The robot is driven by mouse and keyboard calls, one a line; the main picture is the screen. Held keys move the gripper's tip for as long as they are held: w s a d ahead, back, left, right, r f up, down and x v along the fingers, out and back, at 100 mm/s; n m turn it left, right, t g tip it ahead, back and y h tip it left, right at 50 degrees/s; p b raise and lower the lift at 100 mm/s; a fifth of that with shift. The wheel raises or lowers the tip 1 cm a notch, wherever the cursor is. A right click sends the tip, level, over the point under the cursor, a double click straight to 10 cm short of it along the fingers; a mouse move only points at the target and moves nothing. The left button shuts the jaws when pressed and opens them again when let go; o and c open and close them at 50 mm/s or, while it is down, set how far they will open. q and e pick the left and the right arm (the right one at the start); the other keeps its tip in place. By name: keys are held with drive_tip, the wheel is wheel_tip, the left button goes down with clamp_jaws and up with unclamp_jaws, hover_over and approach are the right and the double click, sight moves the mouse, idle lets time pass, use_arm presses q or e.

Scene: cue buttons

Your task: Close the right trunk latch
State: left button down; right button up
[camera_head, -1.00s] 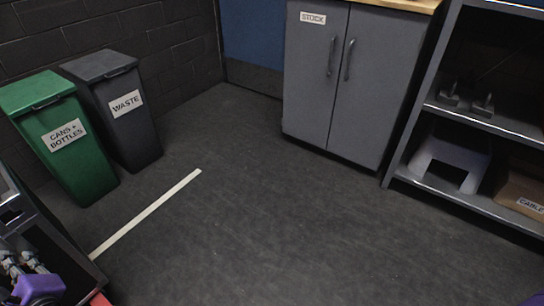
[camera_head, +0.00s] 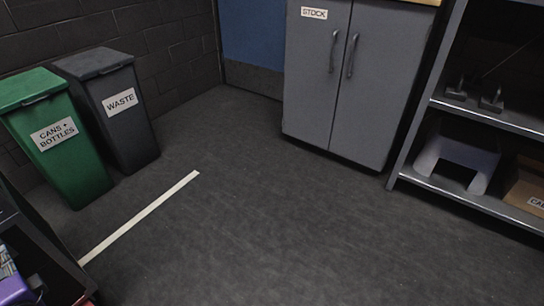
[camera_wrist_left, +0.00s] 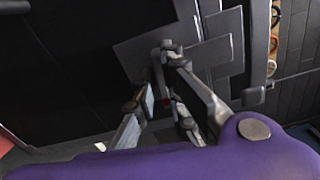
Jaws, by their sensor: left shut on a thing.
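In the left wrist view, the fingers of my left gripper (camera_wrist_left: 170,55) come together at a dark panelled surface (camera_wrist_left: 95,60) with flat grey plates (camera_wrist_left: 222,58). They are shut on a small dark part, mostly hidden between the tips. I cannot tell for sure whether this part is the right trunk latch. In the head view, a dark case-like body (camera_head: 42,245) shows at the lower left edge, with part of my purple left arm in front of it. No latch can be made out there. My right gripper is not in view.
A green bin (camera_head: 62,150) and a grey waste bin (camera_head: 118,115) stand at the left wall. A grey stock cabinet (camera_head: 340,90) is at the back, and a shelf unit (camera_head: 470,190) is at the right. The middle floor (camera_head: 270,220) is clear, with a white line (camera_head: 140,218).

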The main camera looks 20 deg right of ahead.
use_arm(q)
drive_tip(key=shift+w+d+r+n, duration=0.15)
drive_tip(key=shift+d+r+n, duration=0.15)
drive_tip(key=shift+n, duration=0.3)
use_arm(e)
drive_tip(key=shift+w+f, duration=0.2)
use_arm(q)
drive_tip(key=shift+a, duration=0.1)
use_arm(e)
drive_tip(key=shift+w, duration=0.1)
use_arm(q)
drive_tip(key=c, duration=1.9)
unclamp_jaws()
drive_tip(key=shift+r, duration=0.1)
drive_tip(key=shift+b, duration=0.3)
drive_tip(key=v, duration=1.2)
drive_tip(key=shift+a, duration=0.1)
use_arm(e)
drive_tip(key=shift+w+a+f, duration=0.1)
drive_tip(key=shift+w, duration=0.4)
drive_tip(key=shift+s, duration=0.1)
